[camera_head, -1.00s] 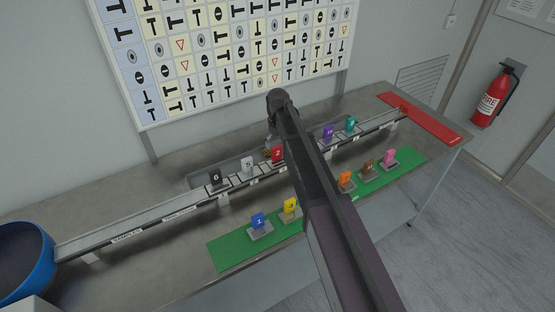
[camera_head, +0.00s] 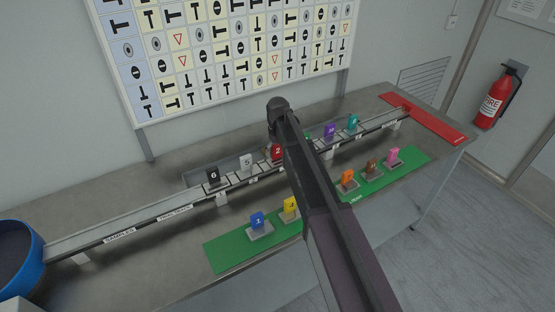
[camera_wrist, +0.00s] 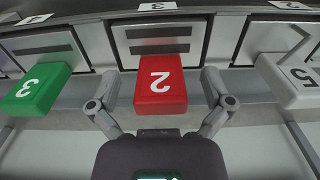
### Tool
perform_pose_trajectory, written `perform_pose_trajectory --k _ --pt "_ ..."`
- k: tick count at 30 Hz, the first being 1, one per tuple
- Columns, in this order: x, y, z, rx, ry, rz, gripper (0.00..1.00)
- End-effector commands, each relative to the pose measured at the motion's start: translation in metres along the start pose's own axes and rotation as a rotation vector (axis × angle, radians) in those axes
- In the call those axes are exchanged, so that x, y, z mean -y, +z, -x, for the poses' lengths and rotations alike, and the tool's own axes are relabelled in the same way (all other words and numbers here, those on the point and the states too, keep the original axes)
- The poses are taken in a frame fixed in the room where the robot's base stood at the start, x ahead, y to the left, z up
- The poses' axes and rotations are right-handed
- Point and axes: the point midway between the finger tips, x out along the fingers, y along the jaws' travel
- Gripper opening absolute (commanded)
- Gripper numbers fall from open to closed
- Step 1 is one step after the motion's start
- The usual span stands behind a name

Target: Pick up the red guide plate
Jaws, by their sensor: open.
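The red guide plate (camera_wrist: 161,92), marked 2, stands in its slot on the rail. It appears upside down in the wrist view, and in the head view it shows just left of my arm (camera_head: 277,152). My gripper (camera_wrist: 161,92) is open, with one finger on each side of the red plate. Gaps show between the plate and both fingers, so they do not appear to grip it. In the head view the fingers are mostly hidden by the arm.
A green plate 3 (camera_wrist: 38,86) and a white plate 5 (camera_wrist: 290,80) flank the red one. Black plate 6 (camera_head: 212,175), purple (camera_head: 330,132) and teal (camera_head: 353,122) plates also stand along the rail. Several coloured plates stand on a green mat (camera_head: 228,254) in front.

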Motion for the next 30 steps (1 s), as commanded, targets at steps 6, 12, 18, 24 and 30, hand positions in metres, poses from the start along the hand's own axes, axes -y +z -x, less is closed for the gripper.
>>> perform_pose_trajectory --k 6,12,18,24,30 --pt "0.0001 0.0000 0.0004 0.000 0.000 0.000 1.00" --pt "0.0002 -0.0001 0.0004 0.000 0.000 0.000 1.00" --pt "0.0003 -0.0001 0.0004 0.000 0.000 0.000 0.67" --pt "0.0004 -0.0001 0.0003 0.000 0.000 0.001 0.08" --pt "0.0005 -0.0002 0.0003 0.000 0.000 0.001 0.02"
